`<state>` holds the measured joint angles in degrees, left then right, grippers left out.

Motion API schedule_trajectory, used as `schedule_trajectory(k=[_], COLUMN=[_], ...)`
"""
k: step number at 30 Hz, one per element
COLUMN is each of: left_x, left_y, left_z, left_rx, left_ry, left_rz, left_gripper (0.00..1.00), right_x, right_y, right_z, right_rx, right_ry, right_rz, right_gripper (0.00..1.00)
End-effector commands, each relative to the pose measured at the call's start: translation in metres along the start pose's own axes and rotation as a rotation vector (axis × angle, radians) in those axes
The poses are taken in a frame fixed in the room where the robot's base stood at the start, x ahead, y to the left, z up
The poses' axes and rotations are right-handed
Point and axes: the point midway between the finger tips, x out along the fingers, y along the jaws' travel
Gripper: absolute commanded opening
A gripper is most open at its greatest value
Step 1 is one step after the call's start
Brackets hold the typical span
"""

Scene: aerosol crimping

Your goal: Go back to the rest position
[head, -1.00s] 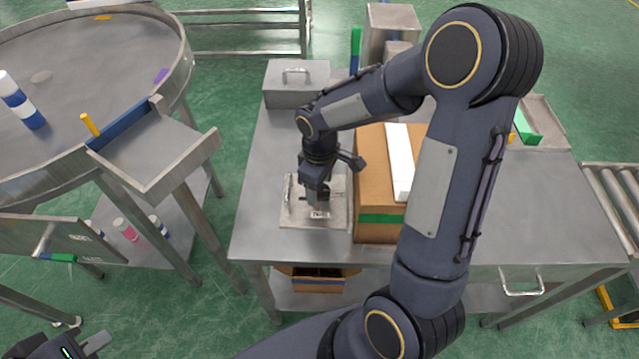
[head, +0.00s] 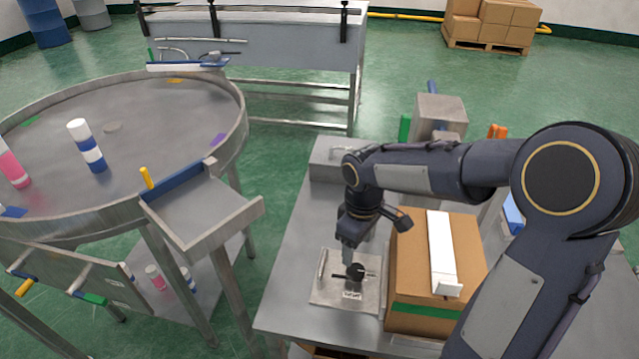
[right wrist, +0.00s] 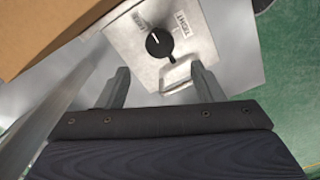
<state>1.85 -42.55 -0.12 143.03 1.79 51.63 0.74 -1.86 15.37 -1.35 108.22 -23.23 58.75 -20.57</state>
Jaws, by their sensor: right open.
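My right gripper (head: 347,254) is open and empty above the fixture plate (head: 325,291) on the steel table. In the right wrist view its two fingers (right wrist: 162,84) stand wide apart. A black round knob (right wrist: 160,43) with a white pointer mark sits on the plate beyond the fingertips, apart from them. The knob also shows in the head view (head: 356,271) just below the gripper. A label reading TIGHT (right wrist: 179,29) lies beside the knob, and a second, less legible label is on its other side. My left gripper is out of view.
A cardboard box (head: 408,292) with a white bar on top stands close to the right of the gripper. A steel box (head: 326,170) is behind it. A round steel table (head: 150,110) with cans is at the left. Open floor lies between the tables.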

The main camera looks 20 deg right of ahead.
Motion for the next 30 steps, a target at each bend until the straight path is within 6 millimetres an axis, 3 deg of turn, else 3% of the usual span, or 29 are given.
schedule_trajectory(k=[5, 8, 12, 16, 24, 30], left_x=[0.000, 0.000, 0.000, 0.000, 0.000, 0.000], left_y=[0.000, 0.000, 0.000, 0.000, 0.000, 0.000], left_z=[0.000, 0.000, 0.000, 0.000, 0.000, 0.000], left_rx=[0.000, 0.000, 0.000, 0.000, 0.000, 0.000], left_ry=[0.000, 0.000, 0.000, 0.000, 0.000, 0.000], left_rz=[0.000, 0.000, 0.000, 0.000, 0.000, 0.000], left_gripper=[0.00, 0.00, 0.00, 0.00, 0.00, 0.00], right_x=[-0.004, -0.019, -0.048, -0.064, -0.072, -0.070], right_y=[-0.002, -0.011, -0.037, -0.066, -0.115, -0.132], right_z=[0.004, 0.017, 0.050, 0.078, 0.113, 0.121], right_rx=[0.018, 0.081, 0.243, 0.396, 0.626, 0.709], right_ry=[0.013, 0.062, 0.189, 0.307, 0.496, 0.565], right_rz=[-0.003, -0.012, -0.045, -0.089, -0.177, -0.216], right_gripper=[0.61, 0.61, 0.61, 0.61, 0.61, 0.61])
